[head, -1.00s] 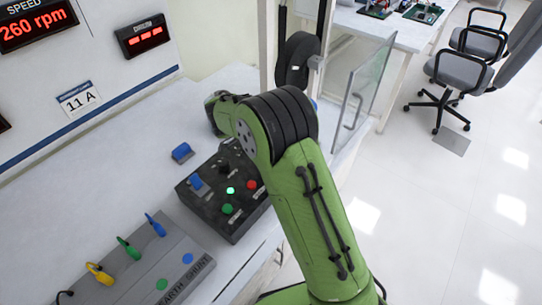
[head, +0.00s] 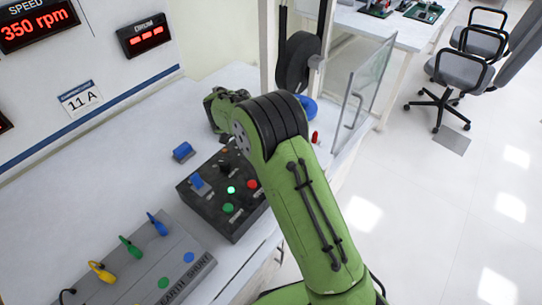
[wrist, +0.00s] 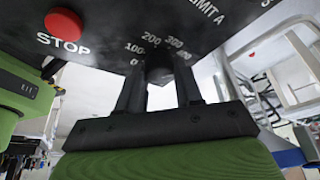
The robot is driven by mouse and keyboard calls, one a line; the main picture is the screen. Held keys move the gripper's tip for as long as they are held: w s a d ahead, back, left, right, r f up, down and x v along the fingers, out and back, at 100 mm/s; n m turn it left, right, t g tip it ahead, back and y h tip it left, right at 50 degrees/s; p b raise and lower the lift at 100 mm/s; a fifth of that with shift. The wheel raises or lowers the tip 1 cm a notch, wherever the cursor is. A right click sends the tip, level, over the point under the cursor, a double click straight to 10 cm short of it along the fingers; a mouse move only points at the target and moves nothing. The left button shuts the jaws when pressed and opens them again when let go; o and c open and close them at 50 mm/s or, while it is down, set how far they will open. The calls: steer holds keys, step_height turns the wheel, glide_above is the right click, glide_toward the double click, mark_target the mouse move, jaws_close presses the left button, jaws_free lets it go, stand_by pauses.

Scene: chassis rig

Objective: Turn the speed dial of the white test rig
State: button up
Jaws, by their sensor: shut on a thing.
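In the wrist view, the speed dial (wrist: 160,66) is a dark knob below a dark panel with a scale from 0 to 400. My gripper (wrist: 160,88) is shut on the dial, with one finger on each side of it. The pointer mark on the dial is not clear. The speed display (head: 38,20) on the white rig reads 350 rpm.
A red STOP button (wrist: 64,24) sits left of the dial. A black control box (head: 225,192) with buttons stands left of my arm. The earth shunt box (head: 150,265) with coloured leads is at lower left. A glass guard (head: 365,85) stands open at right.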

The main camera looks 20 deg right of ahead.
steer(key=o, duration=1)
steer(key=s+p+v, duration=0.1)
steer(key=p+v, duration=0.6)
steer(key=v, duration=0.8)
steer(key=shift+w+r, duration=0.35)
steer(key=shift+w, duration=0.1)
